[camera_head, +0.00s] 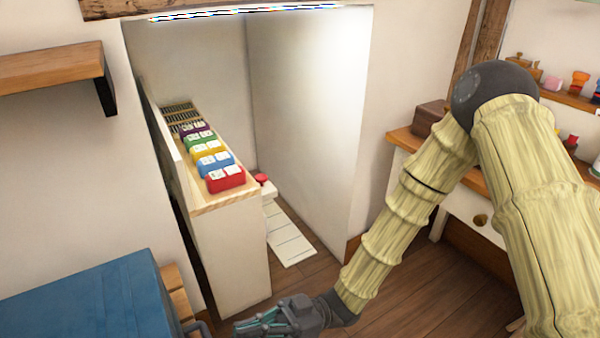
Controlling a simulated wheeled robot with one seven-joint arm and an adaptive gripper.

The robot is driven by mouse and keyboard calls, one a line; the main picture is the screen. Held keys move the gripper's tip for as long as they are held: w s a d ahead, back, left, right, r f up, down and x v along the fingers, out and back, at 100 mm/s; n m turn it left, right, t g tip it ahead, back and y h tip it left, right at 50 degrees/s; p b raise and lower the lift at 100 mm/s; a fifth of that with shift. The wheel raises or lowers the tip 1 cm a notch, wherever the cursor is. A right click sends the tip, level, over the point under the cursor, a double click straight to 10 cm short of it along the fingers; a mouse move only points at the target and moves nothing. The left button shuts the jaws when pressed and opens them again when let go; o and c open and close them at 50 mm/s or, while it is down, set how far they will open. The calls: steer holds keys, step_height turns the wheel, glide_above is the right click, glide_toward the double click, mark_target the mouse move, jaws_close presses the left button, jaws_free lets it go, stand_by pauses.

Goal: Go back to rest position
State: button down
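My gripper (262,324) is low in the picture, just in front of the white cabinet end. Its grey and teal fingers point left, and I cannot tell from this angle whether they are apart. I see nothing held in it. My arm is bent, coming down from the right side to the gripper at the bottom middle.
A narrow white cabinet (232,258) stands in an alcove, with colored boxes (212,164) along its wooden top. A blue chest (85,300) is at the lower left. A wooden-topped desk (475,180) stands at right. Wooden floor (400,300) is bare between.

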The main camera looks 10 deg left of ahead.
steer(key=w+d+f+m+t, duration=0.1)
steer(key=w+f+m+t, duration=0.2)
steer(key=f+m+t, duration=0.35)
steer(key=w+f+m+t, duration=0.4)
steer(key=f+m+t, duration=0.1)
steer(key=f+t, duration=0.15)
steer(key=d+f+m+t+h, duration=0.3)
steer(key=d+f+m+h, duration=0.25)
steer(key=d+f, duration=0.55)
steer(key=s+d+f+m+h, duration=0.4)
steer(key=d+f+h, duration=0.3)
steer(key=d+f, duration=0.4)
steer(key=s+d+m+g+h+p, duration=0.1)
steer(key=s+d+m+h, duration=0.15)
steer(key=s+d, duration=0.35)
steer(key=s+d+m+g+h, duration=0.1)
steer(key=s+d+g+h, duration=0.2)
steer(key=d, duration=0.5)
step_height(320, 180, up, 22)
steer(key=t+p, duration=0.1)
steer(key=p, duration=2.1)
steer(key=shift+s+a+p, duration=0.2)
steer(key=shift+p, duration=0.1)
steer(key=shift+a+f, duration=0.1)
steer(key=shift+f, duration=0.05)
